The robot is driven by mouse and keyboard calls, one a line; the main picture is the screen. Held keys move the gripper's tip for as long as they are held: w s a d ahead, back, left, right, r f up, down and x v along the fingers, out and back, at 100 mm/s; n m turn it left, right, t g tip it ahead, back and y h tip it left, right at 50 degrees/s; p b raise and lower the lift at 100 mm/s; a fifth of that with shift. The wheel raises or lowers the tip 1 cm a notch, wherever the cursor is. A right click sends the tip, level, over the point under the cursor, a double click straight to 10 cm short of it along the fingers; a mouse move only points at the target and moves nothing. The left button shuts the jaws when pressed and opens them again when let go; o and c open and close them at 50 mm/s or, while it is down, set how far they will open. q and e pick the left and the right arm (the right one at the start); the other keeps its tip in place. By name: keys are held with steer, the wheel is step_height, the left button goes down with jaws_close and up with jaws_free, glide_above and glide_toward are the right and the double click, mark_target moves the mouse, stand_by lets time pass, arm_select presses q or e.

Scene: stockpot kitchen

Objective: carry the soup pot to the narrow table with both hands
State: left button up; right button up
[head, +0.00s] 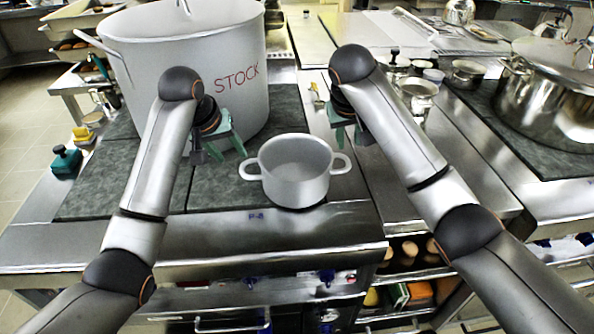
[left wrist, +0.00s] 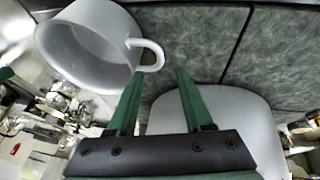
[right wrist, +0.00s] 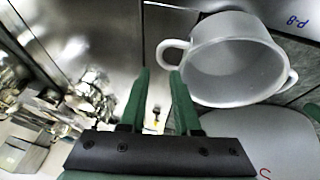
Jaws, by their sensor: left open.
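The soup pot (head: 297,185), small, white and two-handled, stands upright on the front right of the dark cooktop. Its inside looks empty. My left gripper (head: 222,148) is open, behind and left of the pot; in the left wrist view its fingertips (left wrist: 155,75) lie just short of a loop handle (left wrist: 152,55), not closed on it. My right gripper (head: 345,132) is behind and right of the pot; in the right wrist view its parted, empty fingers (right wrist: 160,75) point just beside the other handle (right wrist: 170,50). I cannot tell which surface is the narrow table.
A large white pot marked STOCK (head: 200,70) stands behind my left gripper. A big steel pot (head: 548,95) stands at the right. Small metal pots (head: 418,88) crowd the counter beyond my right arm. A steel counter strip (head: 370,185) right of the soup pot is clear.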

mark_target(247, 185)
arm_select(q)
steer(key=x, duration=1.2)
steer(key=shift+w+d+f, duration=0.15)
steer(key=shift+f, duration=0.1)
arm_select(e)
steer(key=x, duration=1.2)
steer(key=shift+w+d+f, duration=0.1)
steer(key=shift+w+f, duration=0.05)
steer(key=shift+f, duration=0.15)
arm_select(q)
steer(key=c, duration=0.6)
arm_select(e)
jaws_close()
arm_select(q)
jaws_close()
arm_select(e)
steer(key=shift+d, duration=0.1)
